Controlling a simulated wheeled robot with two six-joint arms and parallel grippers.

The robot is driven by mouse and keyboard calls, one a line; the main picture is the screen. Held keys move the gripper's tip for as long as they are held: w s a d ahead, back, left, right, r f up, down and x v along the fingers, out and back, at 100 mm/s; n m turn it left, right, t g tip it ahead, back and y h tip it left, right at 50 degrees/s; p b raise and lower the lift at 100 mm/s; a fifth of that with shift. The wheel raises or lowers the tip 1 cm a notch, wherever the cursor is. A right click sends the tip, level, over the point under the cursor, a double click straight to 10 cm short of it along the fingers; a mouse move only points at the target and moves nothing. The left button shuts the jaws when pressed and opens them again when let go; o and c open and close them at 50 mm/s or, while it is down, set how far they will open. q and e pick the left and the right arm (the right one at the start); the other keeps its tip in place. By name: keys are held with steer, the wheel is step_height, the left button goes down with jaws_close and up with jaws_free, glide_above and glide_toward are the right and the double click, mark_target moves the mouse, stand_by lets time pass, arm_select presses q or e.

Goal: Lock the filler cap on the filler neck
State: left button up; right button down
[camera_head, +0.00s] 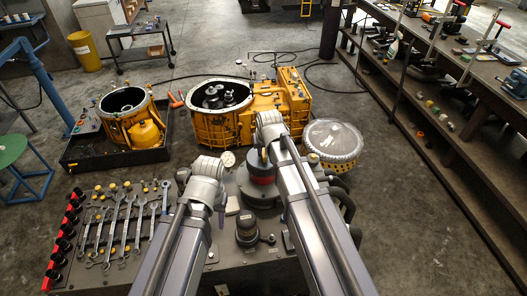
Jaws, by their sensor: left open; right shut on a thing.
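A dark round fitting with a red band (263,178) stands on the dark bench, in front of the orange housing; it looks like the filler neck with the cap at its top. My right gripper (262,156) is small and partly hidden by its wrist; it is right at the top of this fitting, shut on what looks like the filler cap. I cannot make out the cap's edge or its angle on the neck. My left gripper (221,211) is open, left of the fitting and apart from it, mostly hidden under its wrist.
A black knob-like fitting with a side lever (247,230) stands between my arms. Several wrenches (120,222) lie at the left. Behind are an orange transmission housing (215,128), a smaller housing in a black tray (88,160) and a clear-covered round part (333,140).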

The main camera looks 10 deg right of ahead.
steer(key=shift+f+b, duration=0.35)
steer(key=shift+f, duration=0.05)
stand_by(0.9)
stand_by(0.4)
steer(key=shift+c, duration=1.6)
jaws_free()
steer(key=shift+r, duration=0.1)
step_height(320, 180, up, 7)
steer(key=p, duration=0.7)
steer(key=shift+c, duration=0.4)
